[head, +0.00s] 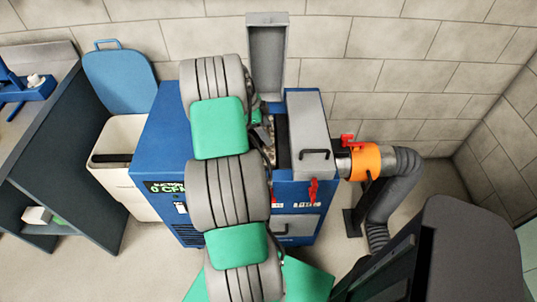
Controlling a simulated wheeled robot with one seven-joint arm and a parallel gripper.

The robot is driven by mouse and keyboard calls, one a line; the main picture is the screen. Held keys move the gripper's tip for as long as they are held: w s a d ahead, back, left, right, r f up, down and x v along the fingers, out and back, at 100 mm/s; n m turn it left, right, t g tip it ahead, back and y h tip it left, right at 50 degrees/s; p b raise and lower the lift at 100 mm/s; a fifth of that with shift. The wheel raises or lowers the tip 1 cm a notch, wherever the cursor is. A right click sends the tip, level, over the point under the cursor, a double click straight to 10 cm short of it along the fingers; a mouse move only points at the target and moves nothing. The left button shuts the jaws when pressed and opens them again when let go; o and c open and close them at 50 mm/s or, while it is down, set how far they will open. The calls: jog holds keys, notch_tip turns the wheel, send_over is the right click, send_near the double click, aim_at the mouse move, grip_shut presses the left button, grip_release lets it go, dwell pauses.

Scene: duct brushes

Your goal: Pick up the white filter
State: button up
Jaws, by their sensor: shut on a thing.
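I cannot make out the white filter for certain. My grey and green arm reaches up the middle of the head view, over the blue machine (160,140), and its end hides my gripper. What the gripper holds is hidden too. Beside the arm, the machine's top has an open slot (282,145), with small green, dark and tan parts that I cannot tell apart. A small white block (37,215) lies on the shelf of the dark bench at the left.
A grey lid (267,60) stands open behind the slot. A grey cover with a black handle (309,135) lies right of it. An orange collar (366,161) and grey hose (395,185) are at right. A white bin (120,170) with its blue lid (120,80) raised stands left.

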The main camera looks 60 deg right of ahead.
grip_shut()
jog(key=shift+d+r, duration=0.1)
jog(key=shift+r, duration=0.5)
notch_tip(320, 180, up, 27)
jog(key=p, duration=0.7)
jog(key=shift+f, duration=0.1)
